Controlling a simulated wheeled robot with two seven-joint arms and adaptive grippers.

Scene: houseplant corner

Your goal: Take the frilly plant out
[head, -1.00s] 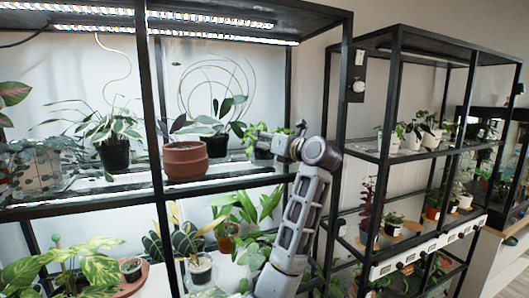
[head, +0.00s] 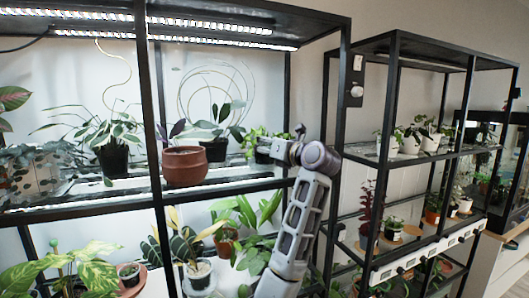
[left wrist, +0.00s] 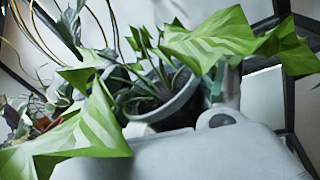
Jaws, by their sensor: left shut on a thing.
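A bright green plant with jagged, wavy-edged leaves, the likely frilly plant (head: 255,137), stands at the right end of the upper shelf of the near rack in the head view. Its dark pot (head: 263,157) is partly hidden behind my left gripper (head: 275,150). In the left wrist view, large pale-veined leaves (left wrist: 215,38) spread close to the camera, and a grey pot rim (left wrist: 182,100) with dark soil shows beyond the gripper body. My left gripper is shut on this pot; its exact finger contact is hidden. My right gripper is not in view.
A terracotta pot (head: 184,167) stands left of the plant on the same shelf. A black rack post (head: 343,90) rises just right of my arm. More plants crowd the lower shelf (head: 240,230). A second plant rack (head: 400,160) stands to the right.

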